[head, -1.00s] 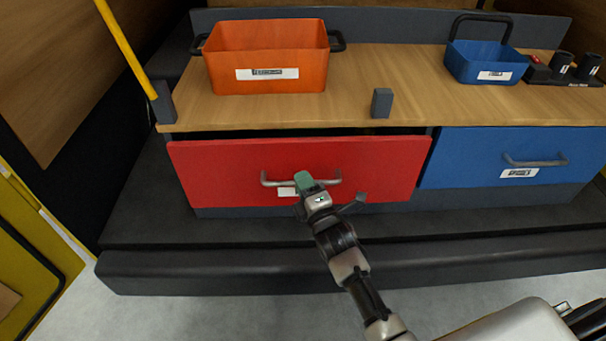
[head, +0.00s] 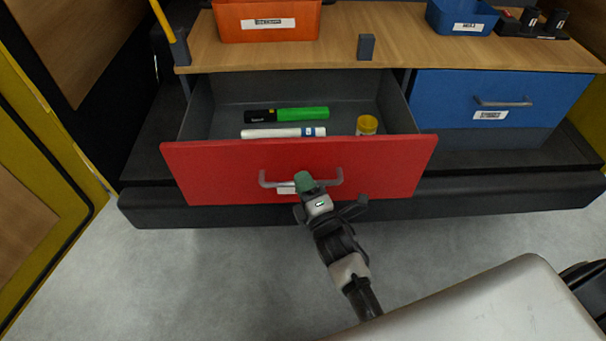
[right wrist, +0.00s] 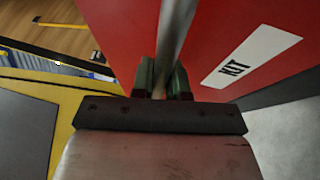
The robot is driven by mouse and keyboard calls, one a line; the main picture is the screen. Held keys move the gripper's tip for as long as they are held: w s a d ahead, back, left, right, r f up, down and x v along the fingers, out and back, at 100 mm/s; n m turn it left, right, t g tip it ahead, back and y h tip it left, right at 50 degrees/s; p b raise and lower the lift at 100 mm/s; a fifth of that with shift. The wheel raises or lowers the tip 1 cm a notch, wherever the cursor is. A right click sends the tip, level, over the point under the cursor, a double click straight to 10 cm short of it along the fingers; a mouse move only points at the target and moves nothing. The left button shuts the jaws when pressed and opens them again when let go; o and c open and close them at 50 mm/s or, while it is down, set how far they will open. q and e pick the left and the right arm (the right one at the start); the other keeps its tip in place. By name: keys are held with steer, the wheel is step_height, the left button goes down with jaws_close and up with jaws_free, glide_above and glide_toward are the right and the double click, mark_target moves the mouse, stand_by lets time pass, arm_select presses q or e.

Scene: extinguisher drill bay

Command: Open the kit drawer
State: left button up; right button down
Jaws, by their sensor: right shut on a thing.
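The kit drawer (head: 390,170) has a red front and is pulled well out from under the wooden bench top. Its label reads KIT in the right wrist view (right wrist: 238,62). My right gripper (head: 305,184) is shut on the drawer's grey bar handle (head: 270,183), near the middle of the bar. In the right wrist view the handle (right wrist: 176,30) runs between the green fingertips (right wrist: 162,80). Inside the drawer lie a green and black marker-like item (head: 300,114), a white tube-like item (head: 270,133) and a small yellow-topped container (head: 367,124). My left gripper is not in view.
A closed blue drawer (head: 550,95) is to the right. On the bench top (head: 420,52) stand an orange bin (head: 300,28), a blue caddy (head: 440,18), a small grey block (head: 366,46) and a black holder (head: 530,28). Grey floor (head: 200,270) in front is clear.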

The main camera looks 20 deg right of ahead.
steer(key=shift+s+a, duration=0.2)
steer(key=shift+s, duration=0.45)
steer(key=c, duration=1.1)
jaws_free()
steer(key=shift+c, duration=0.2)
steer(key=b+v, duration=0.1)
steer(key=v, duration=1)
steer(key=shift+w, duration=0.15)
